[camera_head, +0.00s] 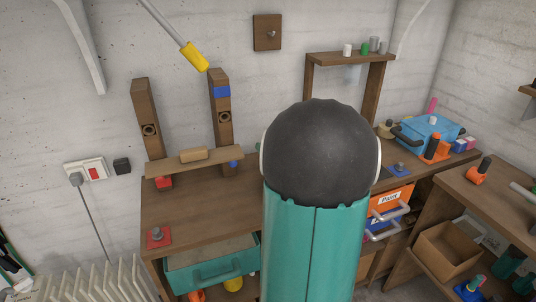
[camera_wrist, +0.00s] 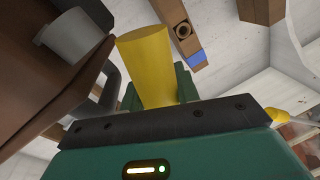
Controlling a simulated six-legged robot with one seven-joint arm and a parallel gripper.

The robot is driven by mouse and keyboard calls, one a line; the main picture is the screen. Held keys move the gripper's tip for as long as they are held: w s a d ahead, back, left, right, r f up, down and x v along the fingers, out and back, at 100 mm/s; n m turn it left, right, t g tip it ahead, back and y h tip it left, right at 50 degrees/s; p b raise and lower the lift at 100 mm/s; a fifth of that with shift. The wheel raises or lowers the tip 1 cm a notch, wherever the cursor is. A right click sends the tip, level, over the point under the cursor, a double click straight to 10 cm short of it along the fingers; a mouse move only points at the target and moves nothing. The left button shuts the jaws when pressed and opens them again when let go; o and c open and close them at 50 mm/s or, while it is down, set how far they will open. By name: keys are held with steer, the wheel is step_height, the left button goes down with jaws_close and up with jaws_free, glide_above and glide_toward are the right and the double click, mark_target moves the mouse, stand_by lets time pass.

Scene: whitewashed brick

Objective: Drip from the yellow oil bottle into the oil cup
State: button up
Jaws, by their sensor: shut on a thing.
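In the wrist view my gripper (camera_wrist: 150,88) is shut on a yellow cylindrical thing, which looks like the yellow oil bottle (camera_wrist: 145,62). Its wide, flat end points to the top of the picture; I cannot tell its tilt in the room. A grey cup-like cylinder (camera_wrist: 75,38), possibly the oil cup, shows left of the bottle by a brown wooden surface, apart from it. In the head view my own arm hides the gripper and the bottle, and I cannot make out the cup there.
A wooden bench (camera_head: 205,212) has an open teal drawer (camera_head: 212,272) below. Two upright posts, one with a blue band (camera_head: 221,91), stand behind. A blue toolbox (camera_head: 430,133) sits at right. A yellow-ended rod (camera_head: 195,57) hangs from above.

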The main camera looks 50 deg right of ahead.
step_height(320, 180, up, 4)
steer(key=shift+f, duration=0.25)
stand_by(0.5)
